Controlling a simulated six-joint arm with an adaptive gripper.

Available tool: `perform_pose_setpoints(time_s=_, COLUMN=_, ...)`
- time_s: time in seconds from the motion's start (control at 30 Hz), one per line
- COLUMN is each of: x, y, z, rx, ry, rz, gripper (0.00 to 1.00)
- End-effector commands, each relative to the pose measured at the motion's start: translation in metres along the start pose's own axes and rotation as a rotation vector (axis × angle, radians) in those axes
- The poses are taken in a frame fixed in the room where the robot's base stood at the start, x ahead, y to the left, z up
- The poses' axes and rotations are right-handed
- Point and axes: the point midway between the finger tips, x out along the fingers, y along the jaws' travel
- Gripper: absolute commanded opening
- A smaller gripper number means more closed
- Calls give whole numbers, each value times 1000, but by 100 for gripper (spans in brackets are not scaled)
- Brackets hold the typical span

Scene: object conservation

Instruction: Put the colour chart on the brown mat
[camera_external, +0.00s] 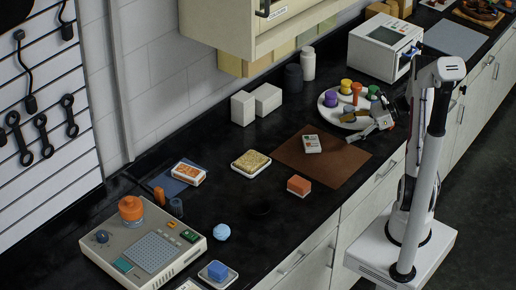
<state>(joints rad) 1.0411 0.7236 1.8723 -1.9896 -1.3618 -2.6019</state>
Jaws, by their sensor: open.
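The brown mat (340,165) lies on the black counter, right of centre. A small pale block with coloured marks (312,144) lies on its upper left part; it looks like the colour chart, but it is too small to be certain. My gripper (356,126) is open, with its fingers pointing left. It shows beyond the mat's upper right edge, in front of the round white plate, apart from the pale block. I see nothing between its fingers.
The white plate (325,104) holds several coloured pots. An orange-and-white block (298,186) stands beside the mat's lower left edge. A sponge-like tan block on a white tray (251,163) lies left of the mat. A white boxy device (380,52) stands behind the plate.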

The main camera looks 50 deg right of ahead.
Motion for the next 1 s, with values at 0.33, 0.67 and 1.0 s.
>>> perform_pose_setpoints(time_s=0.33, x=1, y=-2, z=2, rx=4, ry=4, rz=-6, gripper=79)
perform_pose_setpoints(time_s=0.67, x=17, y=-36, z=38, rx=133, ry=61, rz=-162, gripper=79)
perform_pose_setpoints(time_s=1.0, x=27, y=-81, z=115, rx=450, ry=40, rz=-490, gripper=79)
